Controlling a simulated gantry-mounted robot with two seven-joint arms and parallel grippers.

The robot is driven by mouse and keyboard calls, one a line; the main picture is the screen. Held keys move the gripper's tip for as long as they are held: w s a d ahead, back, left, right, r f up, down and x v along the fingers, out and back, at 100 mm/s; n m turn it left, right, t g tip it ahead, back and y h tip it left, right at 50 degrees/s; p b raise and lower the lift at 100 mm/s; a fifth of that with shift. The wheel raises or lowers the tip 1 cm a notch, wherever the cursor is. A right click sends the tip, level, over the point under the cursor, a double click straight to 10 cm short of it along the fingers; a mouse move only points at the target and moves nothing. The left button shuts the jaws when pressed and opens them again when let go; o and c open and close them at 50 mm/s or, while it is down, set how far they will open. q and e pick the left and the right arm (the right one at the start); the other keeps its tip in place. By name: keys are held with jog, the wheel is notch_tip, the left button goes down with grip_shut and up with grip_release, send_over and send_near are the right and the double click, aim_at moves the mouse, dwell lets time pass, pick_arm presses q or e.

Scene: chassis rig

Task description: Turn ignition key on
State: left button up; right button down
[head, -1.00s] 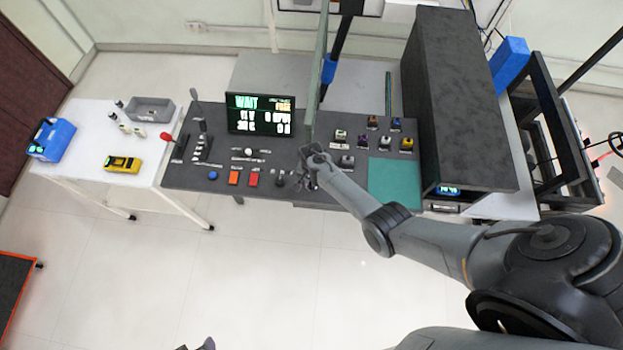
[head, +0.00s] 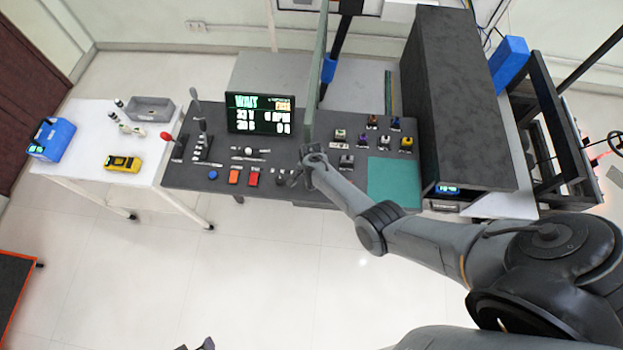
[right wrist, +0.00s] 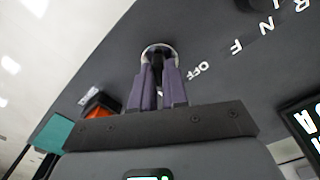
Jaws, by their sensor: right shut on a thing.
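The ignition switch shows in the right wrist view as a pale round collar (right wrist: 146,53) on the dark panel, with a printed OFF label beside it. My right gripper (right wrist: 160,72) is shut, its two purple fingers close together at the collar. The key between them is mostly hidden by the fingers. In the head view my right gripper (head: 294,180) is at the front of the dark console (head: 215,150), right of the red button. A small dark shape at the bottom edge of the head view may be my left gripper's tips (head: 197,346); its opening is unclear.
An orange button (right wrist: 100,106) lies near the switch in the right wrist view. A screen (head: 260,114) reading WAIT stands at the console's back. Levers (head: 204,126) stand at its left. A tall thin panel (head: 317,85) rises behind my right gripper.

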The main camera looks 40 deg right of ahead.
jog(key=c, duration=1.2)
grip_release()
jog(key=shift+o, duration=0.3)
jog(key=shift+r, duration=0.1)
notch_tip(320, 180, up, 11)
jog(key=p, duration=0.2)
jog(key=shift+f+p, duration=0.2)
jog(key=shift+p, duration=0.1)
